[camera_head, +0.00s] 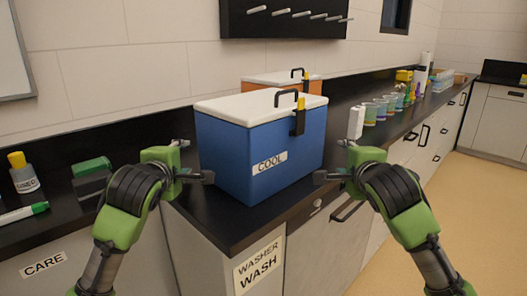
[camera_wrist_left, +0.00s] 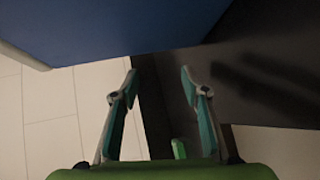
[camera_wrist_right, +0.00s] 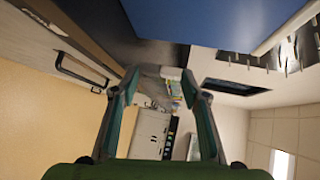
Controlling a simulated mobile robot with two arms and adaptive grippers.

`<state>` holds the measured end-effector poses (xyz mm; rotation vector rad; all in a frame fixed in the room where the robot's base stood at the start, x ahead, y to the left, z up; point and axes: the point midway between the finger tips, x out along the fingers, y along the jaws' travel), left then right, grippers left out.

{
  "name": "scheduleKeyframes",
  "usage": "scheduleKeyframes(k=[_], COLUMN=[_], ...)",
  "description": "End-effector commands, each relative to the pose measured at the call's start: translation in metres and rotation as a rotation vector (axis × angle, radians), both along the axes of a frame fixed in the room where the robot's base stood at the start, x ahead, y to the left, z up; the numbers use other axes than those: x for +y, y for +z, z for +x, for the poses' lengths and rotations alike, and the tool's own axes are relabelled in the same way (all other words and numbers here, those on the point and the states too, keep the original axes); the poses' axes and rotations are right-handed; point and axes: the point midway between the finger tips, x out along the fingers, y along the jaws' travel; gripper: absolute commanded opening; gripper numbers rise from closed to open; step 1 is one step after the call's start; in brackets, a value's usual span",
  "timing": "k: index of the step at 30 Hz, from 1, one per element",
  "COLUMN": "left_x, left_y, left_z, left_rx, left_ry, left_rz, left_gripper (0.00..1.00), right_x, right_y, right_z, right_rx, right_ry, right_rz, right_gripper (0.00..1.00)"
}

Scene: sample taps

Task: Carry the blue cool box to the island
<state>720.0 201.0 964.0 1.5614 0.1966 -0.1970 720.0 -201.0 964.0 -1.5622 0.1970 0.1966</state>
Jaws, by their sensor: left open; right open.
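The blue cool box (camera_head: 245,155) stands upright on the black counter, with a white lid, a black handle, a yellow-topped latch and a "COOL" label. My left gripper (camera_head: 205,160) is at the box's left side, open and empty. My right gripper (camera_head: 330,160) is at the box's right side, open and empty. In the left wrist view the blue side of the box (camera_wrist_left: 110,25) is beyond the open fingers (camera_wrist_left: 155,85). In the right wrist view the box (camera_wrist_right: 215,18) is at the top, beyond the open fingers (camera_wrist_right: 160,80). I see no grip on the box. The island cannot be identified.
An orange box (camera_head: 312,85) with a white lid stands close behind the blue one. Several coloured cups (camera_head: 375,110) and bottles line the counter to the right. Open floor (camera_head: 460,220) is at right.

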Motion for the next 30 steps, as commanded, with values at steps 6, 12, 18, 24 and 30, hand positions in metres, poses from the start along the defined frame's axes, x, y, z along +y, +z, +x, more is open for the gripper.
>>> scheduleKeyframes(k=[6,12,18,24,30], left_x=[0.001,0.001,-0.014,-0.015,-0.016], left_y=[-0.009,-0.014,-0.014,-0.014,-0.014], left_z=[0.035,0.057,0.055,0.055,0.055], left_rx=[0.001,0.000,0.000,0.000,0.000], left_ry=[0.002,0.002,0.000,0.001,0.000], left_rz=[0.001,0.001,0.001,0.000,0.000], left_gripper=[0.42,0.42,0.42,0.42,0.42], right_x=[-0.001,0.000,0.014,0.015,0.016], right_y=[-0.009,-0.015,-0.014,-0.014,-0.014], right_z=[0.035,0.057,0.055,0.055,0.055], right_rx=[0.002,0.001,-0.001,0.000,0.000], right_ry=[-0.002,-0.001,0.000,0.000,0.001], right_rz=[0.000,0.001,-0.001,0.001,0.001], right_gripper=[0.42,0.42,0.42,0.42,0.42])
